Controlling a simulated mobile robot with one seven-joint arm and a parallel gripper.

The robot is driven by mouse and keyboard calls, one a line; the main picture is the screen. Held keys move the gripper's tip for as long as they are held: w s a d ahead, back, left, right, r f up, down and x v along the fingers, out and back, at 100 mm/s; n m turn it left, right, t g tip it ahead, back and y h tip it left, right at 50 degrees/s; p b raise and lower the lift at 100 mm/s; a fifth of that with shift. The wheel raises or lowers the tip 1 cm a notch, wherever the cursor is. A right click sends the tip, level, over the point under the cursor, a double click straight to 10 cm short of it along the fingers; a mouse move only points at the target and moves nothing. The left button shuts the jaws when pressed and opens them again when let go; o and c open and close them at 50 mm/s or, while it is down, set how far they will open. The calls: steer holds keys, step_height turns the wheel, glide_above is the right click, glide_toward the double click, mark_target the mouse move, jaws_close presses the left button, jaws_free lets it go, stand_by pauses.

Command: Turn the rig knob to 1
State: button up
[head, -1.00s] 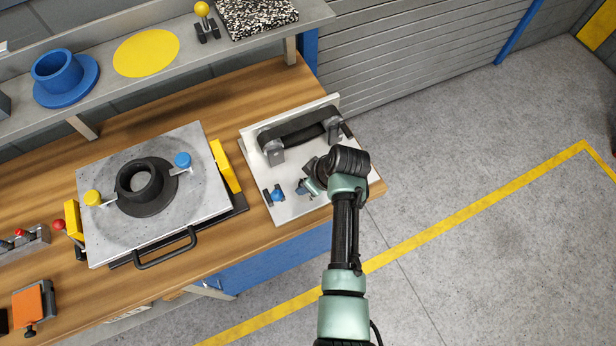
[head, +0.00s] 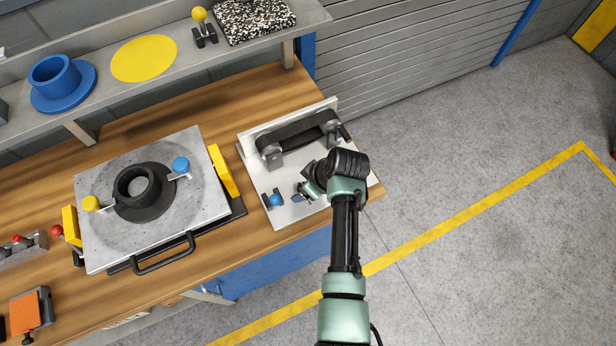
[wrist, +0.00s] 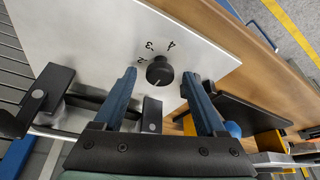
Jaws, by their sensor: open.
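The rig (head: 314,207) is a pale plate with a dark belt over two rollers, at the right end of the bench. Its black round knob (wrist: 160,71) shows in the wrist view, with the digits 2, 3 and 4 around its far side. A small pale mark shows on the knob's near side; no digit 1 is readable. My gripper (wrist: 159,76) is open, its two blue fingers on either side of the knob with a gap showing on each side. In the head view, my arm hides the knob and most of my gripper (head: 298,194).
A blue-balled clamp (head: 275,200) stands on the plate just left of my gripper. The belt and rollers (head: 300,132) rise behind it. A grey pallet (head: 98,225) with a black flanged ring lies further left. Open floor lies to the right.

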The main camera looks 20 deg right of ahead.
steer(key=b+v, duration=0.1)
steer(key=v, duration=1.2)
steer(key=shift+b, duration=0.3)
steer(key=shift+f, duration=0.1)
